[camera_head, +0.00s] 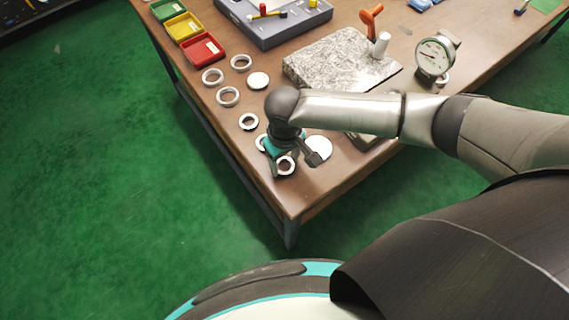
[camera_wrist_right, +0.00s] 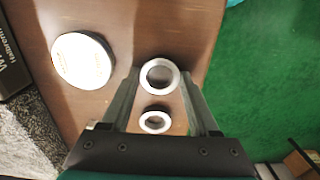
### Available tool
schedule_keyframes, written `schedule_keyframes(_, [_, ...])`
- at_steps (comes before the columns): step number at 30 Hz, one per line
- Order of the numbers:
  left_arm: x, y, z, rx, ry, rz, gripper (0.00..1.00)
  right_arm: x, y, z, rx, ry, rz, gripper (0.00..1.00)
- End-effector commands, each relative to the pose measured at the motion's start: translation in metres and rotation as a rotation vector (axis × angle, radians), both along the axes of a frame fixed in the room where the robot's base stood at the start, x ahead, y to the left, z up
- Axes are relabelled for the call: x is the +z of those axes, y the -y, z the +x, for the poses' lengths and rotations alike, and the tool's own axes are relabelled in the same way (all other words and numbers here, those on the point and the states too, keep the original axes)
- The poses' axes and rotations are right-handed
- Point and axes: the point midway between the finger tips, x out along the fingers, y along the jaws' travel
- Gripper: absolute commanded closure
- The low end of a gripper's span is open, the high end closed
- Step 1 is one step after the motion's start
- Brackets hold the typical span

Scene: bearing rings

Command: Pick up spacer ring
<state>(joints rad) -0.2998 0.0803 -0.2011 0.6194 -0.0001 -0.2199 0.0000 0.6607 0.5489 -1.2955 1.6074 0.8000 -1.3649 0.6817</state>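My right gripper (camera_head: 285,164) is over the near corner of the table. In the right wrist view its two fingers (camera_wrist_right: 159,75) are open, one on each side of a pale metal ring (camera_wrist_right: 143,78). I cannot tell whether they touch it. This ring (camera_head: 287,174) shows between the fingers in the head view. A smaller-looking ring (camera_wrist_right: 141,122) lies nearer the gripper's palm in the wrist view; in the head view it (camera_head: 259,142) is partly hidden behind the gripper. No label shows which ring is the spacer ring. My left gripper is out of view.
A white disc (camera_head: 319,147) lies just right of the gripper. A granite block (camera_head: 325,60), a dial gauge (camera_head: 434,55) and coloured bins (camera_head: 203,50) stand farther back. The table edge is close.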

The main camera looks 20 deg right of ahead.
Motion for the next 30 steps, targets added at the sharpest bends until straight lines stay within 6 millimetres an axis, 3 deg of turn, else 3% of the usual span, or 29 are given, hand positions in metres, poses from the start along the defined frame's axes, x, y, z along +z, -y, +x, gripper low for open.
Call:
schedule_keyframes(2, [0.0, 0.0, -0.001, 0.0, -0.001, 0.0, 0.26, 0.0, 0.0, 0.0, 0.0, 0.0, 0.0, 0.5])
schedule_keyframes(15, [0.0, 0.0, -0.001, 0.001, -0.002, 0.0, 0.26, 0.0, 0.0, 0.0, 0.0, 0.0, 0.0, 0.99])
schedule_keyframes(24, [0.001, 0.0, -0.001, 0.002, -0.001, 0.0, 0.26, 0.002, 0.0, 0.0, 0.0, 0.001, 0.0, 1.0])
schedule_keyframes(30, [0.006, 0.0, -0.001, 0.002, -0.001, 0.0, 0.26, 0.02, 0.0, 0.001, -0.001, 0.002, 0.001, 1.0])
